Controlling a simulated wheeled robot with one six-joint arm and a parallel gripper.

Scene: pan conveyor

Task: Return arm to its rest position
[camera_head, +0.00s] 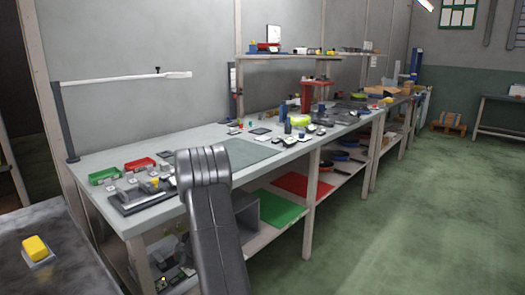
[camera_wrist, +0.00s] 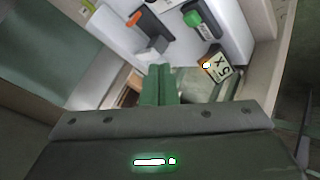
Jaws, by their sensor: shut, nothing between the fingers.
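My gripper (camera_wrist: 158,72) shows in the wrist view with its two greenish fingers together and nothing between them. Below it is the dark body of my wrist with a small lit strip. In the head view my dark grey arm rises in front of the long workbench (camera_head: 95,165), and I cannot make out the gripper there. In the wrist view the fingers point toward a pale surface (camera_wrist: 180,50) with small items on it; I cannot tell whether they touch anything.
The wrist view shows an orange-ended tool (camera_wrist: 133,19), a green-topped item (camera_wrist: 192,19) and a marked tag (camera_wrist: 221,70). A yellow item (camera_head: 35,246) lies at lower left. The right floor is clear.

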